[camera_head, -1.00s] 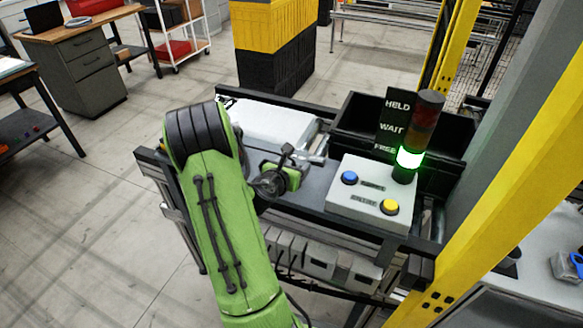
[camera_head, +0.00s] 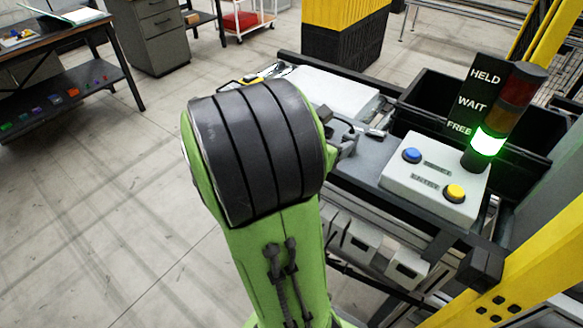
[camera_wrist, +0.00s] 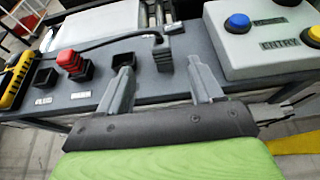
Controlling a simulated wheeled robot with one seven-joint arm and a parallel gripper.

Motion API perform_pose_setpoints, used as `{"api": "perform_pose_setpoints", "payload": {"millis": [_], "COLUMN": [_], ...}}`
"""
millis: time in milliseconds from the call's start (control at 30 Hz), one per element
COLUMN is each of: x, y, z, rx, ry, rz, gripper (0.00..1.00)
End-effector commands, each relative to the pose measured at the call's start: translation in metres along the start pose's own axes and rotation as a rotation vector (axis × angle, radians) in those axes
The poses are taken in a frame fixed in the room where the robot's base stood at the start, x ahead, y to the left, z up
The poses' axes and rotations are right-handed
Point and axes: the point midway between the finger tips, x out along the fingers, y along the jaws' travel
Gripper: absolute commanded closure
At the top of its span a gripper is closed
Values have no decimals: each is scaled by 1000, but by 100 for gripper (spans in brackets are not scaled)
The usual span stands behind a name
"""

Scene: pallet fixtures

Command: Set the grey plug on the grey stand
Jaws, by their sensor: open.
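In the wrist view, a dark grey ribbed block (camera_wrist: 161,53), which looks like the grey plug, stands on the grey bench top with a dark cable arching left from its top. My gripper (camera_wrist: 160,88) is open, its two grey fingers pointing towards the bench, one on each side of the block in the picture; I see no contact. Small dark square holders stand to the left: one empty (camera_wrist: 43,77), one under a red plug (camera_wrist: 72,62), and one (camera_wrist: 123,60) partly behind my left finger. I cannot tell which is the grey stand. My arm hides much of this in the head view.
A button box (camera_head: 433,181) with blue and yellow buttons stands right of my gripper. Behind it, a signal tower (camera_head: 504,118) glows green at FREE. A yellow-and-black device (camera_wrist: 16,80) sits at the bench's left end. A yellow post (camera_head: 520,275) rises at the right.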

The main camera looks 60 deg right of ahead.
Motion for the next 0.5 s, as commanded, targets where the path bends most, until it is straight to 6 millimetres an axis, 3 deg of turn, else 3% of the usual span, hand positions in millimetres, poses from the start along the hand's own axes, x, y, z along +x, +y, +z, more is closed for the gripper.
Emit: {"api": "perform_pose_setpoints", "payload": {"millis": [167,267,367,500], "x": [-2,-18,-62,-158], "y": [2,16,44,70], "z": [-1,-18,-49,-86], "rx": [31,274,701,1189], "ry": [13,128,391,839], "rz": [8,55,98,5], "gripper": [35,35,35,35]}}
